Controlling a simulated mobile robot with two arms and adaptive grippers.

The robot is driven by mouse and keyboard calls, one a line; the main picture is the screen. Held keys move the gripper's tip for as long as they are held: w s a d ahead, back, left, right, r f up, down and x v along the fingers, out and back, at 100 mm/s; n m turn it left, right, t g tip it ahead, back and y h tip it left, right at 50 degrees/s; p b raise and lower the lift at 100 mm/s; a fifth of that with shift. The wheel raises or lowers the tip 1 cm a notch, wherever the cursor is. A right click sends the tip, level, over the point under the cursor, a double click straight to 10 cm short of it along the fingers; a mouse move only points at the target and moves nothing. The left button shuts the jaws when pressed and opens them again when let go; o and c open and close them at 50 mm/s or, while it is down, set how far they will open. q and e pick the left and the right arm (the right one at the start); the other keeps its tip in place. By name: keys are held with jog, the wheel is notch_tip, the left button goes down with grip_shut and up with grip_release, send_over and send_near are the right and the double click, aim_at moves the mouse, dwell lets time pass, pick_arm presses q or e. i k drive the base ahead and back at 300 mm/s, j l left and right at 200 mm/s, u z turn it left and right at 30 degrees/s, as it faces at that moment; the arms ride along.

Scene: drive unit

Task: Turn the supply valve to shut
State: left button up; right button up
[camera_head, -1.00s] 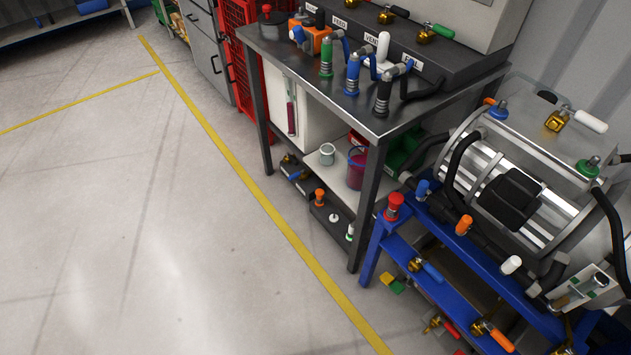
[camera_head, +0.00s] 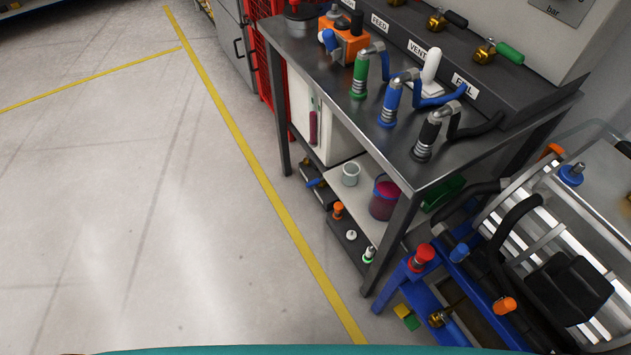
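No valve in view carries a readable "supply" label, so I cannot tell which one is the supply valve. On the dark panel (camera_head: 480,92) at the back of the bench are brass valves, one with a green handle (camera_head: 509,53) and one with a black handle (camera_head: 455,19). Labels FEED (camera_head: 379,22), VENT (camera_head: 420,49) and FILL (camera_head: 465,86) are on its front. On the blue-framed drive unit at the right, a brass valve with a blue handle (camera_head: 451,327) sits low, partly cut off by the frame edge. Neither gripper is in view.
A metal bench (camera_head: 340,104) bears green, blue and black hose couplings (camera_head: 390,102) and an orange block (camera_head: 345,43). The drive unit's blue frame (camera_head: 402,280) stands at the bench's near right, with a red knob (camera_head: 422,257). The floor left of the yellow line (camera_head: 255,180) is clear.

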aim_at(313, 183)
jog(key=z, duration=0.6)
jog(key=i+j+z, duration=0.15)
jog(key=j+z, duration=0.6)
jog(key=i+j+z, duration=0.1)
jog(key=j+z, duration=0.25)
jog(key=j, duration=0.1)
